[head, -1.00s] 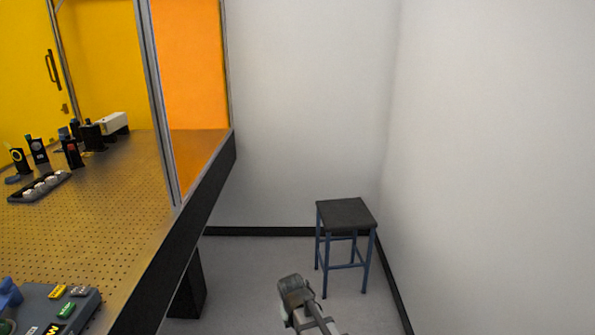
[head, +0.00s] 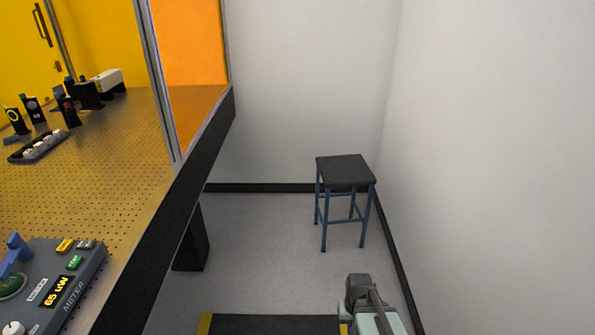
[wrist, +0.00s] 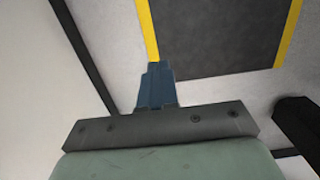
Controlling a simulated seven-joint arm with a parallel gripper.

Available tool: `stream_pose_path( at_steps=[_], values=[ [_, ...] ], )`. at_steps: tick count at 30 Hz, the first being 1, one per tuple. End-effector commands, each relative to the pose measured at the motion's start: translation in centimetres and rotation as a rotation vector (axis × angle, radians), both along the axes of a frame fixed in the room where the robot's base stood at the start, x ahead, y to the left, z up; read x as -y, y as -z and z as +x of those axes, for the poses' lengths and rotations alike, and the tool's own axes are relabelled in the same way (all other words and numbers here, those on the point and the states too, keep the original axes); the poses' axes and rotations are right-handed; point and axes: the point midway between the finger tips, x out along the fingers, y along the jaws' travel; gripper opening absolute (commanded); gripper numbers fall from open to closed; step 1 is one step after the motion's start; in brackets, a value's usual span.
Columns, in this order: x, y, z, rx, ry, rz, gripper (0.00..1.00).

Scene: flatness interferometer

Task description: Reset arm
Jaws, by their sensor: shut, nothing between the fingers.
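My gripper (wrist: 155,80) shows in the wrist view as blue-grey fingers held together, with nothing between them. Behind them are a dark crossbar and a pale green body. The fingers lie over the floor, beside and partly in front of a yellow-edged dark mat (wrist: 215,40). In the head view, part of my arm shows at the bottom, right of the mat (head: 270,325); I cannot make out the fingers there.
The perforated optical table (head: 130,150) fills the left, with a meter box (head: 60,285) reading 65 uW at its near edge. Small optics (head: 65,108) stand farther back. A dark-topped stool (head: 345,168) stands near the right wall (head: 490,150). Floor between table and stool is clear.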

Motion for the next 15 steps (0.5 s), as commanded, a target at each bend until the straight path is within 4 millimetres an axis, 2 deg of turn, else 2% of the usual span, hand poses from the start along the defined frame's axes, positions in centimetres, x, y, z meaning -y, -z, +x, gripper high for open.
stream_pose_path(
  at_steps=[8, 15],
  values=[
    [0.0, 5.4, -5.8, -0.127, 0.001, -0.001, 0.00],
    [0.0, 9.8, -12.0, -0.251, 0.002, -0.001, 0.00]
  ],
)
